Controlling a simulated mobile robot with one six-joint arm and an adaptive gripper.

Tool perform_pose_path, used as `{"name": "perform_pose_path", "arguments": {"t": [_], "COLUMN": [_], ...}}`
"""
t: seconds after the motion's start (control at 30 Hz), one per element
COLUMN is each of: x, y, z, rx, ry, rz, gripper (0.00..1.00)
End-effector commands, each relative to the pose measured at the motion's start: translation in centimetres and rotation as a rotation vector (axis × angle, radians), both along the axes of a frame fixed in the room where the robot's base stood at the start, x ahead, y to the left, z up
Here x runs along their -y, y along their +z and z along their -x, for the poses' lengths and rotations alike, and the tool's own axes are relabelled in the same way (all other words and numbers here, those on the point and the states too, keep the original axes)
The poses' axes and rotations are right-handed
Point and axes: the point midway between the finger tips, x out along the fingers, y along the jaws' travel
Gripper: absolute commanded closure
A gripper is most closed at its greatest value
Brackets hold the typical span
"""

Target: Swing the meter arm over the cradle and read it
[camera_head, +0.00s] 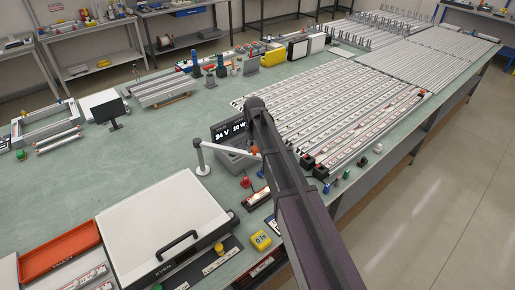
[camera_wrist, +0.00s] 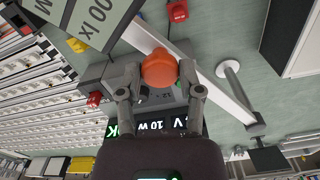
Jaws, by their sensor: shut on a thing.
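The meter arm is a white bar (camera_head: 228,148) on a white post (camera_head: 202,162) with a round foot. Its orange knob (camera_wrist: 160,70) sits between the fingers of my gripper (camera_wrist: 160,78), which is shut on it. In the wrist view the bar (camera_wrist: 222,92) runs diagonally from the post's dark joint past the knob. A grey block (camera_wrist: 118,82), perhaps the cradle, lies below the knob; its fit to the arm is unclear. A dark display (camera_head: 230,130) behind shows "24 V 10 W". In the wrist view a pale lettered panel (camera_wrist: 90,22) is cut off at the top.
Rows of light bars (camera_head: 340,110) fill the bench to the right. A white-lidded box (camera_head: 160,228) and a red tray (camera_head: 60,251) stand at the front left. A yellow device (camera_head: 261,240) lies near my arm. Bare green bench (camera_head: 90,175) is free at left.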

Motion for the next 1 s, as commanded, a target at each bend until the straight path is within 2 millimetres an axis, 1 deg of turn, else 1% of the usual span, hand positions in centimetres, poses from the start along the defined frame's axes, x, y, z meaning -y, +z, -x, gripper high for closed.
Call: {"name": "perform_pose_path", "arguments": {"t": [0.27, 0.3, 0.37, 0.4, 0.8, 1.0], "x": [-0.5, -0.5, -0.6, -0.7, -0.8, -0.8], "y": [-0.1, -0.1, -0.1, -0.1, 0.0, 1.0], "z": [0.3, 0.3, 0.3, 0.3, 0.3, 0.2], "rx": [-0.002, -0.003, -0.002, -0.002, 0.000, 0.000], "ry": [0.008, 0.009, 0.009, 0.010, 0.011, 0.011], "rz": [0.010, 0.009, 0.008, 0.007, 0.004, 0.004], "gripper": [1.00, 0.43, 0.26, 0.18, 0.18, 0.18]}}
